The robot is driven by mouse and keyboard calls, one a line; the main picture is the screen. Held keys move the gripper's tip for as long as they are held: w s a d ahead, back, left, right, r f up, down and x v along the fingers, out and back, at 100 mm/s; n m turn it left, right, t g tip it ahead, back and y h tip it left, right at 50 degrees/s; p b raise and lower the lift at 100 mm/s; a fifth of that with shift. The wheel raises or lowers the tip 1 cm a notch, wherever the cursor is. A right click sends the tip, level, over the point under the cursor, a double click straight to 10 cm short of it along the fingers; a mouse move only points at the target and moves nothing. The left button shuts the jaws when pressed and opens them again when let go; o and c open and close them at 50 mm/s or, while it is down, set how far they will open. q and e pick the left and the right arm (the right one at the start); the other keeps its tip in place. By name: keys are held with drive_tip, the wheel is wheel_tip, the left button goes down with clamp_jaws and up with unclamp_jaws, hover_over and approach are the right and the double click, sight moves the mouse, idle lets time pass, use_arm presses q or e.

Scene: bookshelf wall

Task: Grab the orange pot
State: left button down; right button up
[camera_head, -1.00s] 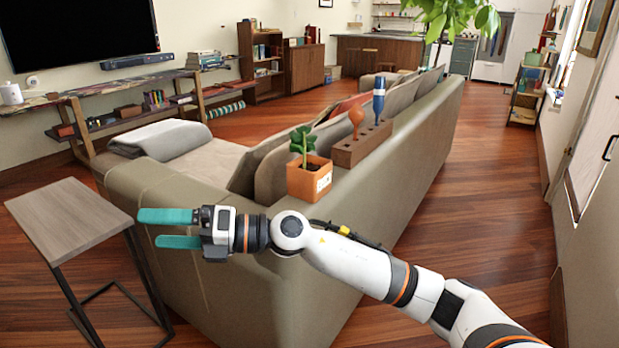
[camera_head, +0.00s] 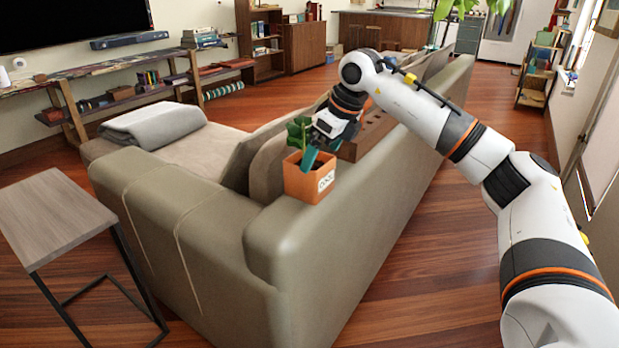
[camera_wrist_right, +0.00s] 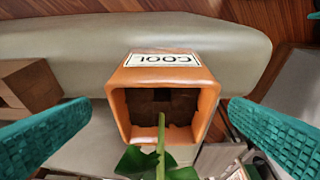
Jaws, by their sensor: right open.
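The orange pot (camera_head: 310,181) stands upright on the top of the sofa back, with a white label on its side and a green plant in it. In the right wrist view the pot (camera_wrist_right: 205,85) is seen from above, with dark soil and the plant's stem and leaves (camera_wrist_right: 150,160). My right gripper (camera_head: 308,160) is open above the pot and points down. In the wrist view its teal fingers lie on either side of the pot, with gaps between. The arm hides part of the plant. My left gripper is not in view.
The beige sofa (camera_head: 330,250) fills the middle. A small side table (camera_head: 50,215) stands at the left. Wooden floor is open at the right.

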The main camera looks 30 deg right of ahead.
sight(318, 160)
drive_tip(key=x, duration=0.3)
drive_tip(key=shift+w+d, duration=0.1)
drive_tip(key=shift+w, duration=0.05)
drive_tip(key=f, duration=0.1)
drive_tip(key=w+a+f, duration=0.1)
drive_tip(key=w+f+b, duration=0.1)
drive_tip(key=shift+a+f, duration=0.25)
drive_tip(key=shift+f, duration=0.05)
drive_tip(key=shift+w+f, duration=0.2)
drive_tip(key=shift+f, duration=0.1)
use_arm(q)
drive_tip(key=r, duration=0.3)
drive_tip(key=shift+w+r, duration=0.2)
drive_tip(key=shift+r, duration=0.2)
use_arm(e)
drive_tip(key=shift+r, duration=0.1)
drive_tip(key=c, duration=1.3)
